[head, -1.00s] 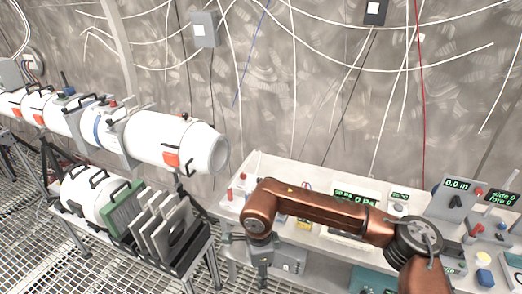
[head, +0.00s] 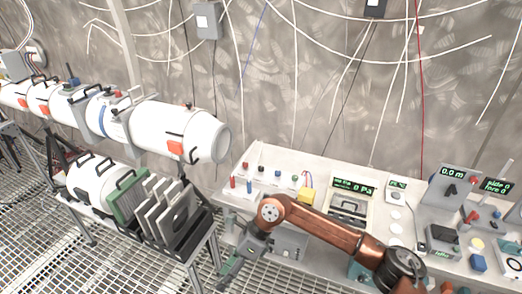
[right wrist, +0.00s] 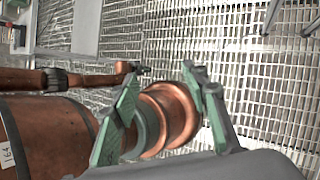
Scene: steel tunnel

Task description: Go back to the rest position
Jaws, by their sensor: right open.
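My right arm comes in from the lower right in the head view, copper-coloured. Its gripper (head: 232,268) hangs below the wrist, in front of the bench's left end and over the grating floor. In the right wrist view the green fingers of the right gripper (right wrist: 160,95) stand wide apart with nothing held between them. Copper-coloured parts, which look like my own arm, show behind and between the fingers. My left gripper is not in the head view.
A white tube assembly (head: 170,130) runs along the left. Below it a rack (head: 190,248) holds grey plates (head: 165,212). Grating floor (head: 120,265) is open in front.

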